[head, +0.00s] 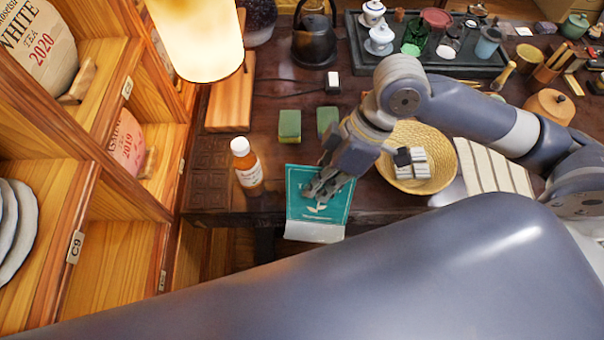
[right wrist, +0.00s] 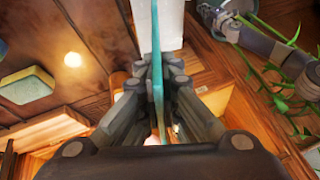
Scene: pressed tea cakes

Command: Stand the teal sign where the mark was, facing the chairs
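The teal sign (head: 335,210) has a white foot (head: 315,232) and a pale leaf-like print. It is by the front edge of the dark table, next to a bottle. My right gripper (head: 322,188) is over its face in the head view. In the right wrist view the sign (right wrist: 157,75) is edge-on between the two fingers (right wrist: 157,95), which close on it from both sides. Whether the foot touches the table is unclear. A grey arm part shows at the top right of the wrist view; my left gripper's fingers are not clear. I see no chairs or mark.
An orange-brown bottle (head: 248,168) stands close left of the sign. Two green blocks (head: 290,125) lie behind it. A woven basket (head: 408,135) with white pieces sits to the right, under my arm. A wooden shelf (head: 115,190) fills the left. A lit lamp (head: 198,40) hangs above.

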